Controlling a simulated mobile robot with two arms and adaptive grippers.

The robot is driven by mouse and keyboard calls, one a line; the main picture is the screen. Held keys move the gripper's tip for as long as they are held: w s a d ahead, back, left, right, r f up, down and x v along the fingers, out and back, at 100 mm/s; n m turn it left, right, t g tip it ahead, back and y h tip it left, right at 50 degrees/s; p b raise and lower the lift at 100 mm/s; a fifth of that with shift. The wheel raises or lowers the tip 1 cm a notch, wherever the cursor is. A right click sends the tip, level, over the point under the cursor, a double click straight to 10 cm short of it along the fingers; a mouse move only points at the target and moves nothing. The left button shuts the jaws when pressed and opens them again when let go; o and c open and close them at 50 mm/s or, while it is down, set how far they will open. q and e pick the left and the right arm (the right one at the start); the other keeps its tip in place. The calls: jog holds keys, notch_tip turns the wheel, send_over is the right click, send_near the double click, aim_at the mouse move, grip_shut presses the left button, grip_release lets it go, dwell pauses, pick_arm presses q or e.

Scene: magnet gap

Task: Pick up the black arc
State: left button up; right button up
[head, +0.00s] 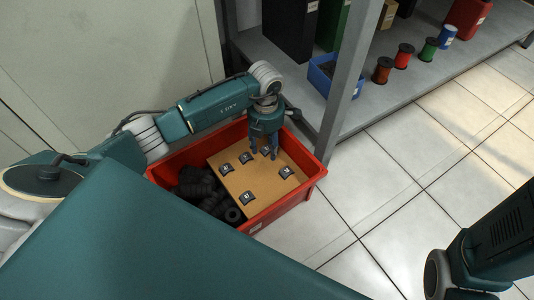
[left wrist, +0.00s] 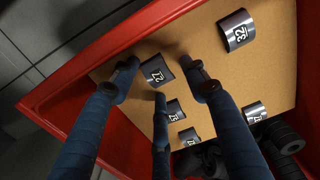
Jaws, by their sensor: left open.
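Several black arcs with white numbers lie apart on a brown board in a red bin. One black arc (head: 266,150) is at my left gripper (head: 265,153), whose fingers point down over the board's far part. In the left wrist view, the black arc marked 27 (left wrist: 157,70) lies between the spread fingertips of the open left gripper (left wrist: 158,80). I cannot tell whether any finger touches it. Other arcs show there, one marked 32 (left wrist: 237,30), one below the fingers (left wrist: 176,111) and one at the right (left wrist: 256,112). My right gripper is out of view.
The red bin (head: 296,190) has raised walls around the brown board (head: 262,182). Black ring-like parts (head: 199,187) fill the bin's left side. A grey shelf post (head: 347,85) stands close behind the bin. A blue box (head: 322,78) and spools are on the shelf.

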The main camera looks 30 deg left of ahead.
pick_arm(q)
jog(key=shift+r, duration=0.15)
jog(key=shift+c, duration=0.3)
jog(key=c, duration=1)
grip_shut()
